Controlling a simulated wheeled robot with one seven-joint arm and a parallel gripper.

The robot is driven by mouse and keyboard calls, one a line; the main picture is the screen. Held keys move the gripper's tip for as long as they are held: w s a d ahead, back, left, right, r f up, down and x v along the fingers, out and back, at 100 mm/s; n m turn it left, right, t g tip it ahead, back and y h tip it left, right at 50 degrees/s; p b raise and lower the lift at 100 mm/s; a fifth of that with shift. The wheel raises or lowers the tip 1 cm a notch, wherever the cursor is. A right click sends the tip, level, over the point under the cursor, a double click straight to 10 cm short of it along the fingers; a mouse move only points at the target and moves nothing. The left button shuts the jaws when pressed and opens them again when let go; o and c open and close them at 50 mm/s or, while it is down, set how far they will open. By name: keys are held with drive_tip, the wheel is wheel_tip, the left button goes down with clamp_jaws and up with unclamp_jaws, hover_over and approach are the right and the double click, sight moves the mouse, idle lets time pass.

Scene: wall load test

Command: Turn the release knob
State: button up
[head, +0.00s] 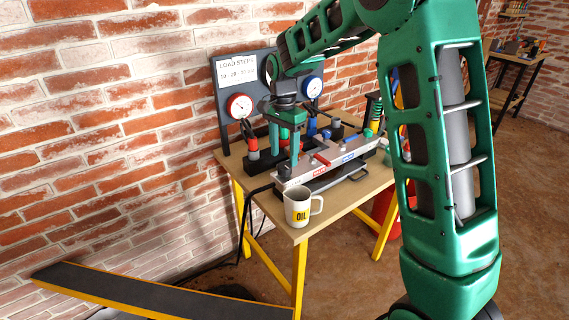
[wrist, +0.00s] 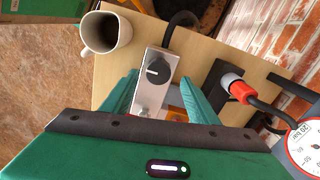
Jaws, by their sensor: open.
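The release knob (wrist: 157,71) is a round black knob with a light pointer line, on the end of a grey metal block (wrist: 150,98) in the wrist view. My gripper (wrist: 159,78) is open, its two green fingers on either side of the block and the knob between them in the picture. I cannot tell whether either finger touches. In the head view my gripper (head: 294,150) points down over the near left end of the grey unit (head: 325,162) on the bench.
A white OIL mug (head: 298,207) stands at the bench's (head: 334,209) near corner, close to the block. A black hose with a red coupling (wrist: 240,90) lies on the other side. A gauge board (head: 226,98) stands behind, against the brick wall.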

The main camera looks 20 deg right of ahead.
sight(284, 165)
drive_tip(key=shift+f, duration=2.1)
drive_tip(key=shift+r, duration=0.1)
drive_tip(key=c, duration=1)
